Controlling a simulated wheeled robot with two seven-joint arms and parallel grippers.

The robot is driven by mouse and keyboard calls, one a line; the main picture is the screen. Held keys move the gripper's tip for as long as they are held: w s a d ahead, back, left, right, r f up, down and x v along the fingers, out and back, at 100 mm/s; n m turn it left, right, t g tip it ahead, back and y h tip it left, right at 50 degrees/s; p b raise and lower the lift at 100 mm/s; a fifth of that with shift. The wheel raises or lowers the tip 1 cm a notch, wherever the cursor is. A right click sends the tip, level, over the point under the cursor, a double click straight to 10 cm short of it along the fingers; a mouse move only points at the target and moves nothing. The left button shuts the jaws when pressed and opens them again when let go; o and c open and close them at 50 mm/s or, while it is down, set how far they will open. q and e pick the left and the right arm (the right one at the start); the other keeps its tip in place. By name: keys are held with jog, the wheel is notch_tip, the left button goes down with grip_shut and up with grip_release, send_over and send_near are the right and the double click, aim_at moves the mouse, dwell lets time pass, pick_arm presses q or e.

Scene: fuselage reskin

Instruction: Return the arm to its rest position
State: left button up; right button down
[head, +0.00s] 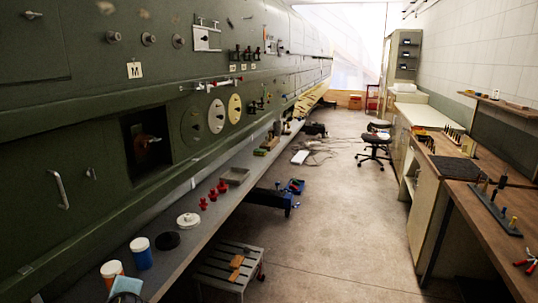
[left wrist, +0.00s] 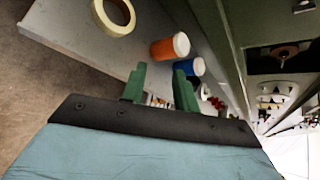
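My left gripper (left wrist: 159,76) shows in the left wrist view as two green fingers on a dark bar, spread apart with nothing between them. It is over or near the long grey shelf (left wrist: 85,30). In the head view a teal piece (head: 126,286), which looks like part of my left arm, shows at the bottom left beside the orange jar (head: 112,271). The fingers are not visible in the head view. My right arm and gripper are in neither view.
The green fuselage wall (head: 70,110) runs along the left above the shelf. A step stool (head: 228,267) stands below. The middle floor is mostly clear.

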pick_arm(q)
jog(key=s+d+f+n+g+h, duration=0.1)
jog(key=s+d+f+n+h, duration=0.3)
jog(key=s, duration=0.4)
jog(key=s+d+f+n+g+h, duration=0.25)
jog(key=s+d+n, duration=0.2)
jog(key=s, duration=0.45)
jog(key=s+d+f+n+g+h, duration=0.1)
jog(key=s+d+f+n+h, duration=0.2)
jog(key=s+n, duration=0.4)
jog(key=s+f+m+g+b, duration=0.1)
jog(key=s+f+b, duration=0.1)
jog(key=f, duration=1.3)
jog(key=s+f+b, duration=0.2)
jog(key=f+b, duration=0.1)
jog(key=f, duration=1.3)
jog(key=s+a+f+g+b, duration=0.1)
jog(key=s+a+f+b, duration=0.1)
jog(key=s+f, duration=1.4)
notch_tip(320, 180, down, 2)
jog(key=shift+a+f+y+b, duration=0.2)
jog(key=shift+a+y+b, duration=0.2)
jog(key=shift+b, duration=0.4)
jog(key=shift+w+m, duration=0.1)
jog(key=shift+m, duration=0.15)
